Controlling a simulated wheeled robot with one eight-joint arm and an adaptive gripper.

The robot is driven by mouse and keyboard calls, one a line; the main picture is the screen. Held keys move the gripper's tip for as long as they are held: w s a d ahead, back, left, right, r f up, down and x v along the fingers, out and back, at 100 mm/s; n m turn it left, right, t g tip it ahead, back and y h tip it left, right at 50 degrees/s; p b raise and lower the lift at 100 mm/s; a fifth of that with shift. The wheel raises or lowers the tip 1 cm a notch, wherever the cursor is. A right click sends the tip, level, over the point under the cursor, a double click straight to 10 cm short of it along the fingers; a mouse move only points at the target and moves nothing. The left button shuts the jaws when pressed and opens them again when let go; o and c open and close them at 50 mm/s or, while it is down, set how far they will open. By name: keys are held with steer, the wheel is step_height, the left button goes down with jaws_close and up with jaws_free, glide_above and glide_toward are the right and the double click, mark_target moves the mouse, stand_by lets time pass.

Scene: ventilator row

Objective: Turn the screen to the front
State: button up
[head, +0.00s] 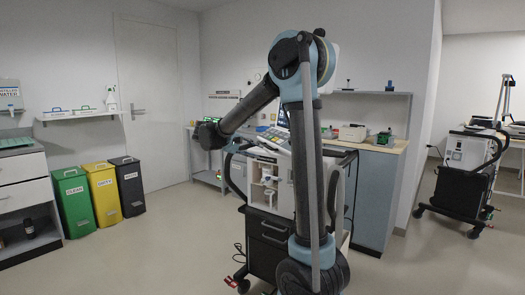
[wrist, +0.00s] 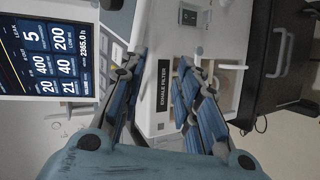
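The ventilator (head: 262,180) is a pale unit on a dark wheeled cart, partly hidden behind my arm in the head view. Its screen fills the upper left of the wrist view, a dark blue display (wrist: 45,55) in a white frame with large white numbers, appearing turned sideways. My gripper (wrist: 160,68) is open and empty in the wrist view, its two blue-padded fingers apart. The screen's edge lies left of the left finger, and I cannot tell whether they touch. Behind the gap is the pale body with an "EXHALE FILTER" label (wrist: 163,86).
A dark cart drawer unit (wrist: 275,60) with a grey handle is at the right of the wrist view. Behind the ventilator stands a counter (head: 375,190). Another ventilator cart (head: 460,190) is at the right. Green, yellow and black bins (head: 103,190) line the left wall. Floor at left is clear.

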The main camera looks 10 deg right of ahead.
steer(key=t+h, duration=0.2)
glide_toward(266, 147)
steer(key=x, duration=0.8)
steer(key=shift+w+f, duration=0.1)
steer(key=shift+w, duration=0.15)
stand_by(0.3)
jaws_close()
